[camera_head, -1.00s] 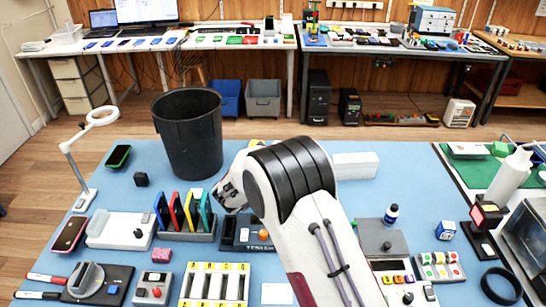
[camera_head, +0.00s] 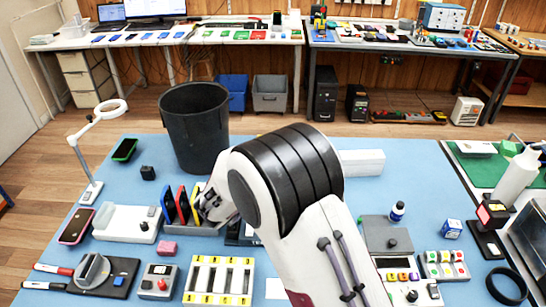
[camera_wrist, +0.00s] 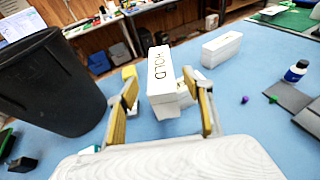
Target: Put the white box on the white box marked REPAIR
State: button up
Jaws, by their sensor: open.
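A white box marked HOLD (camera_wrist: 161,68) stands between and beyond my fingers in the wrist view; my arm hides it in the head view. My gripper (camera_wrist: 160,88) is open, with one finger on each side of the box's near end; I cannot tell whether they touch it. In the head view my gripper (camera_head: 208,204) is beside the rack of coloured upright pieces. Another white box (camera_wrist: 222,48) lies farther right, also seen in the head view (camera_head: 361,162). I can read no marking on it, and REPAIR is not legible anywhere.
A black bin (camera_head: 196,130) stands at the back left. The coloured rack (camera_head: 182,218) is left of my gripper. Trays and small devices fill the front. Blue mat (camera_head: 350,193) around the far white box is clear.

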jog(key=shift+v, duration=1.35)
notch_tip(320, 180, up, 14)
jog(key=s+d+n+y, duration=0.25)
jog(key=n+y, duration=0.45)
jog(key=n, duration=0.8)
jog(key=s+d+r+n+g+y, duration=0.2)
jog(key=s+r+n, duration=0.1)
jog(key=s+n, duration=0.4)
jog(key=s+d+f+n+g+h, duration=0.1)
jog(key=s+d+f+n+g, duration=0.1)
jog(key=s+d+n, duration=0.4)
jog(key=s+d+f+n+g+h, duration=0.1)
jog(key=s+d+n, duration=0.4)
jog(key=s, duration=0.9)
jog(key=s+d+f+n+g+h, duration=0.1)
jog(key=s+d+f+n+g, duration=0.2)
jog(key=s+d+n, duration=0.3)
jog(key=s+n, duration=0.1)
jog(key=s, duration=0.3)
jog(key=shift+s+d+h, duration=0.25)
jog(key=shift+d+h, duration=0.1)
jog(key=shift+h, duration=0.05)
